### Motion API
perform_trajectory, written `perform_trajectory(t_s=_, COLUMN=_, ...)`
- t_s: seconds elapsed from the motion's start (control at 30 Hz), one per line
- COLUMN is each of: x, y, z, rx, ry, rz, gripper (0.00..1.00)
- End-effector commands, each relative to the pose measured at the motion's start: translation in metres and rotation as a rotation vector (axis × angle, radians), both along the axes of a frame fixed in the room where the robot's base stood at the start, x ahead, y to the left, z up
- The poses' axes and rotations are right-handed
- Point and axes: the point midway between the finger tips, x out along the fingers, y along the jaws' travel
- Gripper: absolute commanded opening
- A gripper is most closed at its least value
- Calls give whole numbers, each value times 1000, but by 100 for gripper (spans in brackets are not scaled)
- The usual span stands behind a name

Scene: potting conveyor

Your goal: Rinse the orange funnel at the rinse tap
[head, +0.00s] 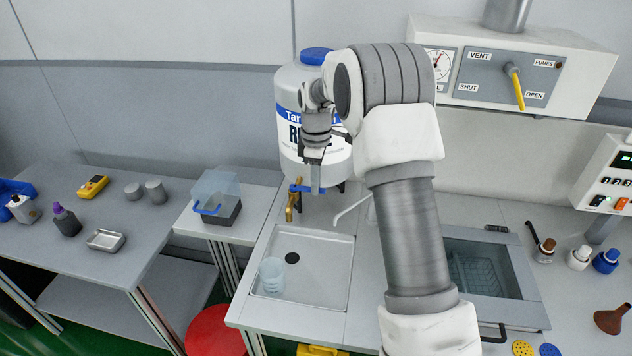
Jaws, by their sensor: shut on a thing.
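My gripper (315,176) is in front of the large white tank (288,118) with a blue cap. It points down and is shut on the right end of the blue lever (301,188) of the brass tap (291,207). The fingers partly cover the lever's end. The tap's spout hangs over the back left of the shallow sink (328,262). No bright orange funnel shows; a brown-orange funnel (612,318) lies on the bench at the far right. No water stream is visible.
A translucent pale blue cup (271,275) stands in the sink, left of the drain. A white curved spout (350,209) rises behind the sink. My arm hides the bench right of the sink.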

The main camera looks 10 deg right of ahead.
Motion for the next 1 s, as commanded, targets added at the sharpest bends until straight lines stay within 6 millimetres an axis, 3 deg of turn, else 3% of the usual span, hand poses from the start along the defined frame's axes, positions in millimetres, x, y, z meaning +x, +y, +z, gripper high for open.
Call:
perform_trajectory(t_s=0.63, x=0, y=0, z=1, rx=-1, ry=-2, rz=-15, gripper=0)
perform_trajectory(t_s=1.0, x=-13, y=8, z=1, rx=-1, ry=-2, rz=-264, gripper=0)
